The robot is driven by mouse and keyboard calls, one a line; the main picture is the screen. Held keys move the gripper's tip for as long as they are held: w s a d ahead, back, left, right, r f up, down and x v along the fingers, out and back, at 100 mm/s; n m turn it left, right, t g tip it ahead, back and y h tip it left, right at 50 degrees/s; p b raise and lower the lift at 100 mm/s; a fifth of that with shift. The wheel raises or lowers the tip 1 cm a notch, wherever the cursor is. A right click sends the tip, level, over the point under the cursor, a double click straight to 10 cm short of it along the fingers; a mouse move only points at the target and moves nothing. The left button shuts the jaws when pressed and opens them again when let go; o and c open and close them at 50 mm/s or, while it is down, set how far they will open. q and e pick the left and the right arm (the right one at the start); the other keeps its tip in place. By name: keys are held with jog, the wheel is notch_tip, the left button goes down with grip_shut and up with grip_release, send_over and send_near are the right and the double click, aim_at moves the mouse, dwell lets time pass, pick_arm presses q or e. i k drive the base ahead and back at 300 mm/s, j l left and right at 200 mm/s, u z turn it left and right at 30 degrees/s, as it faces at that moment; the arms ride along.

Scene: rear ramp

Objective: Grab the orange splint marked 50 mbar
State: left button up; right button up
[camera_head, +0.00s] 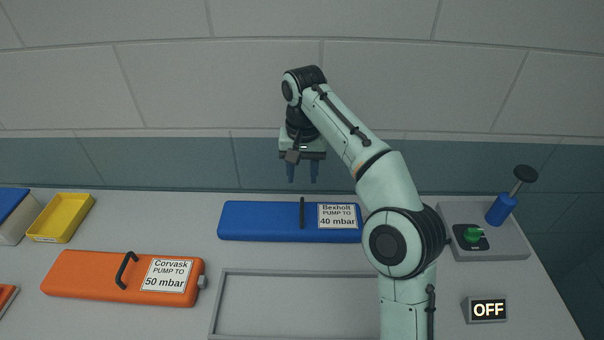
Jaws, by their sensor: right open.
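The orange splint (80,275) lies on the left part of the grey counter. Its white label reads "Corvask PUMP TO 50 mbar". A black handle (126,270) stands up from its top, and a grey fitting is at its right end. My right gripper (303,174) is open and empty, pointing down in front of the back wall, above the blue splint and well to the right of and beyond the orange one. My left gripper is not in view.
A blue splint (260,222) labelled "Bexholt PUMP TO 40 mbar" lies at the back middle. An empty-looking grey tray frame (216,302) is right of the orange splint. A yellow bin (62,218) stands behind it. A blue pump (502,208) and an "OFF" display (486,310) are at right.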

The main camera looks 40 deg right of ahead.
aim_at(130, 277)
jog(key=k+j, duration=0.35)
jog(key=j, duration=0.15)
jog(key=k+j, duration=0.75)
jog(key=j, duration=0.25)
